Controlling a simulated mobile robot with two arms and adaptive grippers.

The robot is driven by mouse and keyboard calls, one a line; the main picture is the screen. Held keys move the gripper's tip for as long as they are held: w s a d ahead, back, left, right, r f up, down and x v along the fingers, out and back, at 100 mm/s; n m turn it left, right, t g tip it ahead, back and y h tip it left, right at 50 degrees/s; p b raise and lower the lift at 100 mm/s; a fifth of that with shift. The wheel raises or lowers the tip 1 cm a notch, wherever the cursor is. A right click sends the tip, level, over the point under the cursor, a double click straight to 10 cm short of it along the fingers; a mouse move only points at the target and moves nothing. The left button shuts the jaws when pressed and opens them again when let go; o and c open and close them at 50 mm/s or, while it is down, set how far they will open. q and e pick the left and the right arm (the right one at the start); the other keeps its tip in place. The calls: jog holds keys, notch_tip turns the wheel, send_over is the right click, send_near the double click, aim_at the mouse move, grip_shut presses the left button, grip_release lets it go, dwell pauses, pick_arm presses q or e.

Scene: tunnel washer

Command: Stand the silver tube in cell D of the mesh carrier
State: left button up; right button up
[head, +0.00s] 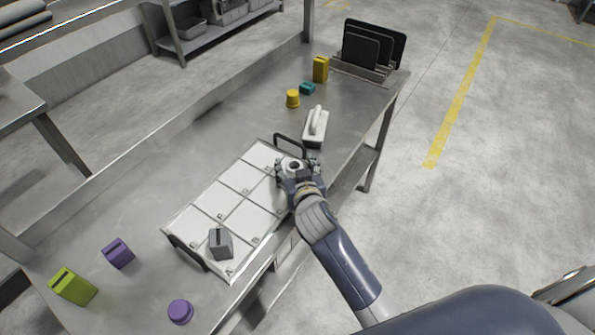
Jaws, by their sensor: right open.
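The mesh carrier (212,204) lies on the steel bench as a pale grid of square cells with dark handles at its two ends. A pale round ring with a dark centre, which looks like the top of the silver tube (294,164), shows between the fingers. Its lower part is hidden by the gripper, so I cannot tell whether it rests in a cell. My left gripper is not in view.
A grey block (220,243) sits on the carrier's near end. Purple (118,253) and green (73,286) boxes and a purple lid (180,312) lie nearby. A white handled tool (316,127), yellow cup (292,98), teal block (307,88), yellow box (320,69) and black-panel rack (368,52) stand beyond.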

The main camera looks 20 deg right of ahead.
jog(key=v, duration=1.2)
jog(key=shift+r+b, duration=0.15)
jog(key=shift+b, duration=0.15)
